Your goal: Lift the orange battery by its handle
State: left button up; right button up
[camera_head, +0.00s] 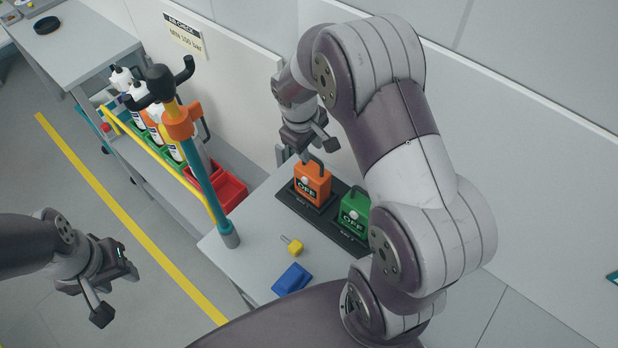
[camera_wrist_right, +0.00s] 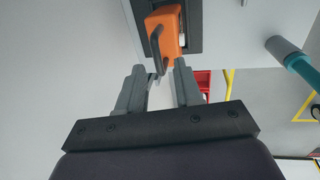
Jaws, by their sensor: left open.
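The orange battery (camera_head: 312,183), marked OFF, stands upright in a dark base plate on the grey bench, its dark handle (camera_head: 314,162) on top. My right gripper (camera_head: 305,150) is just above and behind it, near the wall. In the right wrist view the battery (camera_wrist_right: 172,25) and its handle (camera_wrist_right: 155,47) lie just beyond the fingertips of my right gripper (camera_wrist_right: 160,72). Its fingers are apart with nothing between them, and I see no contact with the handle. My left gripper (camera_head: 116,292) is open and empty over the floor at the lower left.
A green battery (camera_head: 353,213), also marked OFF, stands close to the right, partly behind my right arm. A yellow object (camera_head: 295,248) and a blue object (camera_head: 291,280) lie at the bench front. A teal post (camera_head: 211,200) and red bins (camera_head: 230,191) stand left.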

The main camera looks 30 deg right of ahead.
aim_at(313, 157)
jog(key=f+p, duration=0.1)
jog(key=f, duration=0.1)
jog(key=d+f+p, duration=0.1)
jog(key=f, duration=0.2)
jog(key=shift+w+d, duration=0.15)
jog(key=shift+w+d+f, duration=0.1)
jog(key=shift+d+f, duration=0.05)
jog(key=shift+f, duration=0.35)
grip_shut()
jog(key=shift+w+r, duration=0.1)
dwell(0.6)
